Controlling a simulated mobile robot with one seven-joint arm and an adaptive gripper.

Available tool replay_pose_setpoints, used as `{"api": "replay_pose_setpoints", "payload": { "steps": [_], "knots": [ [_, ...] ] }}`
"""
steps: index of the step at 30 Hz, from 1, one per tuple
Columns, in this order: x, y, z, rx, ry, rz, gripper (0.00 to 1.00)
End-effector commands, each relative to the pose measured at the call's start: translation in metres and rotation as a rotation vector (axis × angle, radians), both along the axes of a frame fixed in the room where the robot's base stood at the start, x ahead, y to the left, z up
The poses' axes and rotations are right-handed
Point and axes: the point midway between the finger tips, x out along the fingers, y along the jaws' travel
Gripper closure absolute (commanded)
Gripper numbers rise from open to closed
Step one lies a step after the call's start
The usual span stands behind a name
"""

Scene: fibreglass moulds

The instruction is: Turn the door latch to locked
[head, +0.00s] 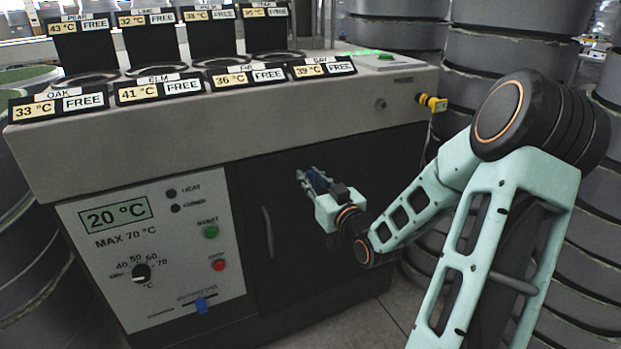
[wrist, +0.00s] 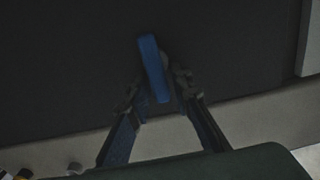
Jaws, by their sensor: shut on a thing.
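The machine's dark door (head: 285,235) is closed, with a curved vertical handle (head: 268,232) near its left side. The door latch is a blue lever (wrist: 153,68) on the dark door face, seen in the wrist view. It lies along the picture's height with a slight tilt, its top leaning left. My gripper (wrist: 158,92) is shut on the lower part of the lever, one finger on each side. In the head view my gripper (head: 307,180) is at the upper middle of the door and mostly hides the latch. Any lock marking is not visible.
Labelled wells line the machine top (head: 230,80). A yellow-and-black fitting (head: 432,103) sticks out at right. Stacked dark drums (head: 500,60) stand behind.

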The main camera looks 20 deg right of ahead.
Motion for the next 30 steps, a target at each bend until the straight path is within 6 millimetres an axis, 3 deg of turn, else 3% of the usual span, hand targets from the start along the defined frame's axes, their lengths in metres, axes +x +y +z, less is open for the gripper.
{"api": "replay_pose_setpoints", "payload": {
  "steps": [20,30],
  "knots": [
    [-0.0003,-0.0021,-0.0001,0.114,0.008,0.0,1.0],
    [-0.0001,-0.0069,0.0003,0.374,0.018,-0.001,1.0]
  ]
}}
